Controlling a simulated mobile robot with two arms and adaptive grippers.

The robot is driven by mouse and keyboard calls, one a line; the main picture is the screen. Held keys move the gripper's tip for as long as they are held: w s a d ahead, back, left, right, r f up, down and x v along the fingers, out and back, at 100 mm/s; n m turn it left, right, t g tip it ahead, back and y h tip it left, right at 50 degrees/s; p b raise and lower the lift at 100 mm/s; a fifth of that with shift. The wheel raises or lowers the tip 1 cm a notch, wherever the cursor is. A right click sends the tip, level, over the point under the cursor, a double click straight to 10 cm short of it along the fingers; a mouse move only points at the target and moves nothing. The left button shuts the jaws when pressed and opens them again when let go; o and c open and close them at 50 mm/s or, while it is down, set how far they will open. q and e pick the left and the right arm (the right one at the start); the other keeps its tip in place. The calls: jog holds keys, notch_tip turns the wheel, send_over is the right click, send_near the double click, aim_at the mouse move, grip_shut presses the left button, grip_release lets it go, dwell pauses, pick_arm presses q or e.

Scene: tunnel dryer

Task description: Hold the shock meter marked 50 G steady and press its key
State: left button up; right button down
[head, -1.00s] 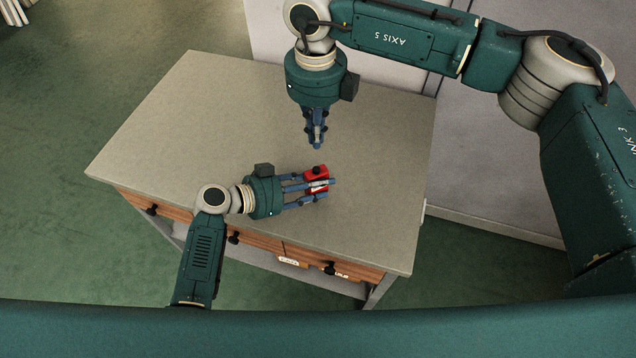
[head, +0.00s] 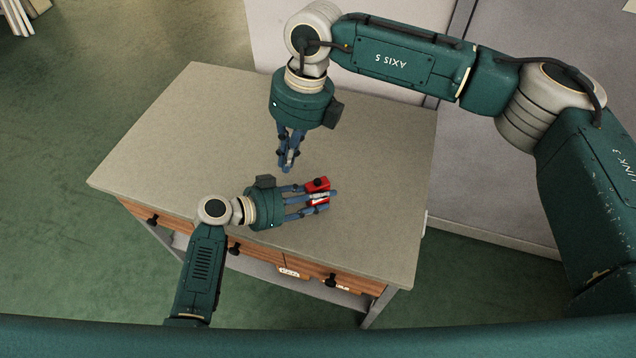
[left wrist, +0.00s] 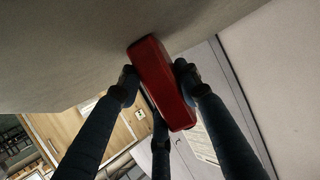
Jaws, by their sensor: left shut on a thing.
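A small red meter (head: 323,185) with a black key on top and a pale face stands over the front right part of the table. Its marking is too small to read. My left gripper (head: 322,199) is shut on it from the left, fingers on its sides. In the left wrist view the red body (left wrist: 161,82) sits between the dark fingers, close to the table surface; its face is hidden there. My right gripper (head: 287,168) points down over the table, behind and left of the meter, apart from it. Its fingers are together and hold nothing.
The grey tabletop (head: 170,140) is otherwise bare, with free room left and behind. Wooden drawers with black knobs (head: 331,280) are under its front edge. A pale wall or cabinet (head: 450,170) stands behind and right of the table.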

jog(key=s+a+r+m+g+y, duration=0.1)
jog(key=s+a+r+y, duration=0.3)
jog(key=a+r+y, duration=0.4)
jog(key=s+a+r+m+g+y, duration=0.25)
jog(key=s+a+r, duration=0.3)
jog(key=a, duration=0.55)
jog(key=w+d+r+m+t+y, duration=0.1)
jog(key=w+r+m+t+y, duration=0.4)
jog(key=r, duration=0.4)
jog(key=w+d+r+m+t+y, duration=0.1)
jog(key=w+r+m+t+y, duration=0.3)
jog(key=r+m, duration=0.35)
jog(key=w+d+m+t+h, duration=0.6)
jog(key=w+d+m+t, duration=0.3)
jog(key=m, duration=0.3)
jog(key=w+d+f+m+t+h, duration=0.2)
jog(key=w+d+f+m+h, duration=0.2)
jog(key=d+f+m+h, duration=0.35)
jog(key=s+d+f+m+g+h, duration=0.1)
jog(key=s+d+f+m+g, duration=0.1)
jog(key=f, duration=0.5)
jog(key=s+d+f+m+g+h, duration=0.1)
jog(key=s+d+f+m+g, duration=0.1)
jog(key=s+f, duration=0.3)
jog(key=s+d+f+m+g+h, duration=0.1)
jog(key=s+d+f+m+g, duration=0.1)
jog(key=f, duration=0.7)
jog(key=shift+s+d+g+h, duration=0.35)
jog(key=shift+s+g, duration=0.3)
jog(key=shift+g, duration=0.3)
